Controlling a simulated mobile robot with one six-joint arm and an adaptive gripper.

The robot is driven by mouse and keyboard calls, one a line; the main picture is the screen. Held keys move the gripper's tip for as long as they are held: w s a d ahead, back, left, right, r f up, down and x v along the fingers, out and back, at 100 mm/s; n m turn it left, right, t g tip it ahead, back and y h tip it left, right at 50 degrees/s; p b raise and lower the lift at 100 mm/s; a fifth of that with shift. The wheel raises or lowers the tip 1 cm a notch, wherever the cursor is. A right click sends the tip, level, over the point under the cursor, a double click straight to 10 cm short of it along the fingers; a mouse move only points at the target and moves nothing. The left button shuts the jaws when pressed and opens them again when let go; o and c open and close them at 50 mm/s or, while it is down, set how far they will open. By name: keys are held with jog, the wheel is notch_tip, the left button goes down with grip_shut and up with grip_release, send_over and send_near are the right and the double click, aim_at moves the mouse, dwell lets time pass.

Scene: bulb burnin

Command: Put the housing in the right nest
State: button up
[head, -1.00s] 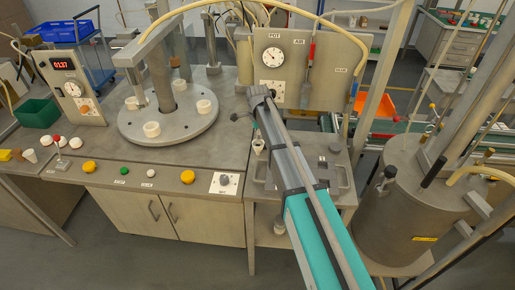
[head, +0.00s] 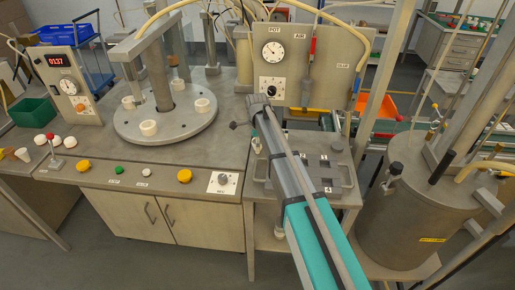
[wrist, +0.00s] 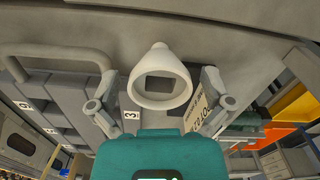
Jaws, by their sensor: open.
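In the wrist view, a white funnel-shaped housing (wrist: 160,62) lies between the fingers of my gripper (wrist: 157,97). Its wide round mouth faces the camera and its narrow neck points away. The two fingers are spread, one on each side, with a visible gap to the housing. What supports the housing is not clear. In the head view my arm hides most of the gripper. A grey fixture with numbered labels (head: 328,189) sits on the side stand; numbered blocks (wrist: 50,130) show at left in the wrist view. I cannot tell which nest is the right one.
A round turntable (head: 180,128) with several white cups stands on the left bench. A gauge panel (head: 300,65) rises behind my arm. A large metal drum (head: 400,225) stands at right. A green bin (head: 35,112) is at far left.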

dwell(0.4)
jog(key=c, duration=1)
jog(key=shift+o, duration=0.2)
jog(key=shift+r, duration=0.25)
notch_tip(320, 180, up, 2)
jog(key=p, duration=0.2)
jog(key=shift+r+p, duration=0.1)
jog(key=shift+p, duration=0.2)
jog(key=s+d+r+p, duration=0.3)
jog(key=s+r+p, duration=0.7)
jog(key=s, duration=0.3)
jog(key=shift+s+d+r, duration=0.2)
jog(key=shift+s+d, duration=0.05)
jog(key=shift+d, duration=0.1)
